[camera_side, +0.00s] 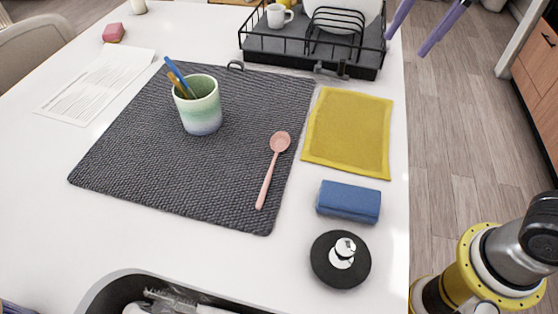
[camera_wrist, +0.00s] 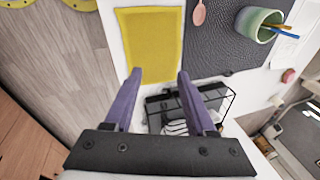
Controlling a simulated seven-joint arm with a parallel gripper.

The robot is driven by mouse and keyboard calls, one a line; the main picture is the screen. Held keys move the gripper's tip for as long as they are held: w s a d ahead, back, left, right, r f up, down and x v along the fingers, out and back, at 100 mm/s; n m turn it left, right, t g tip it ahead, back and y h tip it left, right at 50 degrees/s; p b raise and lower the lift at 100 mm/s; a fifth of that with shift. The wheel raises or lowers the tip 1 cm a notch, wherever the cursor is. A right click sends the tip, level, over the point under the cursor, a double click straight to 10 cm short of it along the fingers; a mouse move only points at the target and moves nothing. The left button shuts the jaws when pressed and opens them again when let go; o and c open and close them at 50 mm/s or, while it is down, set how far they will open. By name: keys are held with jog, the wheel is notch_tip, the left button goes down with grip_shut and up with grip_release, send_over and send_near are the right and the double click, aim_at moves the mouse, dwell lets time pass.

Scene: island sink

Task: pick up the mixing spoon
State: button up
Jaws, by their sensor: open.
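The pink mixing spoon (camera_side: 271,167) lies flat on the right part of the dark grey woven mat (camera_side: 150,165), its bowl toward the back and its handle toward the front. In the wrist view only its bowl end (camera_wrist: 199,13) shows at the top edge. My gripper (camera_wrist: 159,73) is open and empty, with two purple fingers apart. In the side view my fingers (camera_side: 422,25) show at the top right, beyond the counter's right edge, high up and well away from the spoon.
A green cup (camera_side: 200,108) with brushes stands on the mat left of the spoon. A yellow cloth (camera_side: 348,135), blue sponge (camera_side: 348,202) and black round stopper (camera_side: 341,261) lie right of it. A black dish rack (camera_side: 312,55) stands behind; a sink (camera_side: 120,292) is in front.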

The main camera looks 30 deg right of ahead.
jog(key=w+a+f+g, duration=0.1)
jog(key=w+a+f, duration=0.1)
jog(key=w+a, duration=0.4)
jog(key=n+g+h, duration=0.1)
jog(key=n+g, duration=0.1)
send_over(268, 174)
notch_tip(268, 174, down, 10)
notch_tip(268, 174, down, 8)
jog(key=shift+w+d+r, duration=0.1)
jog(key=shift+d+r, duration=0.05)
jog(key=shift+f, duration=2.95)
grip_shut()
